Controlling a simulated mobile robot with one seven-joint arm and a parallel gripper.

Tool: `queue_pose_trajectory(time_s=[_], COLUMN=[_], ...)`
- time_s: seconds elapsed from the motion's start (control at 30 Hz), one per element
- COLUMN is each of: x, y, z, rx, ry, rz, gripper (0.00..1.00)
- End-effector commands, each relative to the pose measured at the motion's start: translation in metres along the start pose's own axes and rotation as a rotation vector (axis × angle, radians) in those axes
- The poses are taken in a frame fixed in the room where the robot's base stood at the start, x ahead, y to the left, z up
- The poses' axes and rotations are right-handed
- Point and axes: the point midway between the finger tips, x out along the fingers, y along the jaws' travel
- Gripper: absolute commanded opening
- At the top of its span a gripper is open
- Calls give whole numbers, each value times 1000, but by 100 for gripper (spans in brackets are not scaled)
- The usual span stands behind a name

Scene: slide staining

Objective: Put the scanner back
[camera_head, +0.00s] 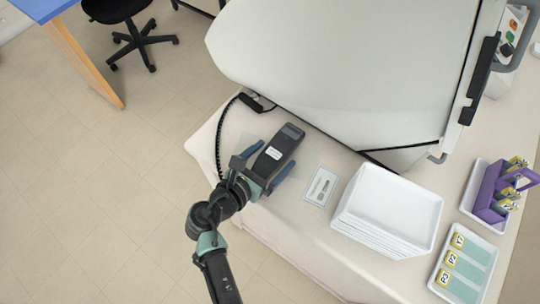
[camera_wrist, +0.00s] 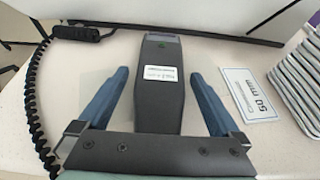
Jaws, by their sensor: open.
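The scanner (camera_head: 279,152) is a dark grey handheld block with a white label. It lies on the bench near its left front edge. In the wrist view the scanner (camera_wrist: 159,85) lies lengthwise between my two blue fingers, with a visible gap on each side. My gripper (camera_head: 266,166) is open around it and not closed on it; it also shows in the wrist view (camera_wrist: 160,92). The scanner's near end is hidden behind the gripper's body in the wrist view.
A coiled black cable (camera_head: 219,140) runs at the bench's left edge to a black connector (camera_head: 257,103). A large white machine (camera_head: 340,60) stands behind. To the right are a printed card (camera_head: 321,187), stacked white trays (camera_head: 388,212), a slide tray (camera_head: 464,266) and a purple rack (camera_head: 493,190).

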Motion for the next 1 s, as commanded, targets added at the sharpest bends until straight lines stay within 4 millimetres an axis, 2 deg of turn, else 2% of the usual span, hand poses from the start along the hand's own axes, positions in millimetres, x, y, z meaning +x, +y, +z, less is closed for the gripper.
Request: queue_pose_trajectory(time_s=[0.17,0.5,0.7,0.83,1.0], x=[-10,-80,-111,-120,-120], y=[0,0,0,0,4], z=[2,1,1,2,7], rx=[-1,0,-1,-1,42], ry=[0,0,0,0,5], rz=[1,4,2,1,8], gripper=[100,100,100,100,100])
